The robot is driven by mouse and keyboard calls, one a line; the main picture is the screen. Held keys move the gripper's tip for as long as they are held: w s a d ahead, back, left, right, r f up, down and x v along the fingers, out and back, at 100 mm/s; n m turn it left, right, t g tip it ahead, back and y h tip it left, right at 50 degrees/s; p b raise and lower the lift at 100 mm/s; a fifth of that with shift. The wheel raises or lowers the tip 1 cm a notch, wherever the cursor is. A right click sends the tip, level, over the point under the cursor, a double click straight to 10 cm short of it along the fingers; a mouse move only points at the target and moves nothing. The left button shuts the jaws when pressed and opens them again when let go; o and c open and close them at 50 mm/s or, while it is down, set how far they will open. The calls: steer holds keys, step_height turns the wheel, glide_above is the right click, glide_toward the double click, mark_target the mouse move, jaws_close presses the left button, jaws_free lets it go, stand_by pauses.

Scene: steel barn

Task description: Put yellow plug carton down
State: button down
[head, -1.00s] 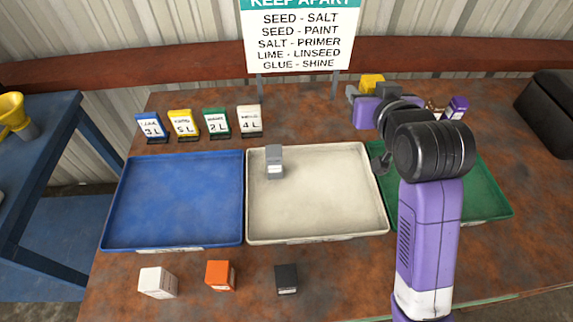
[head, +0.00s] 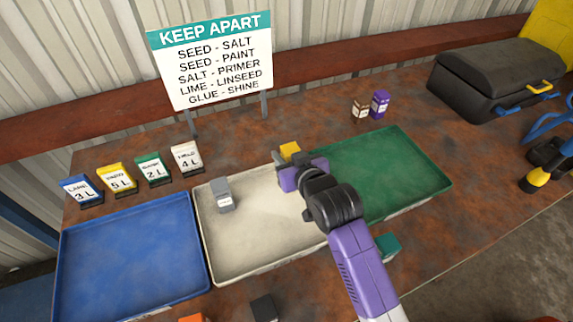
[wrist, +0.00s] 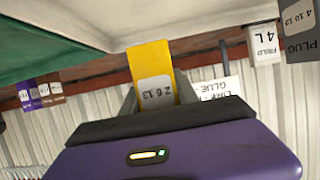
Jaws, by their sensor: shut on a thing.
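The yellow plug carton (head: 289,150) is held in my gripper (head: 284,162) at the far right corner of the cream tray (head: 262,262). In the wrist view the yellow carton (wrist: 151,66) sits between the two fingers, with a pale label showing. The cream tray's surface (wrist: 85,18) is close to the carton's end there; I cannot tell whether they touch. A grey carton (head: 222,193) stands in the cream tray's far left part, and it also shows in the wrist view (wrist: 298,35).
The green tray (head: 390,172) on the right and blue tray (head: 135,255) on the left are empty. Brown (head: 360,110) and purple (head: 380,103) cartons stand behind the green tray. A teal carton (head: 388,246), a black carton (head: 264,308) and an orange carton (head: 193,318) lie in front.

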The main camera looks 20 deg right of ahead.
steer(key=shift+f, duration=2.15)
steer(key=shift+f, duration=0.2)
steer(key=c, duration=0.9)
jaws_free()
steer(key=shift+r, duration=0.25)
steer(key=v, duration=1.2)
steer(key=shift+b, duration=0.3)
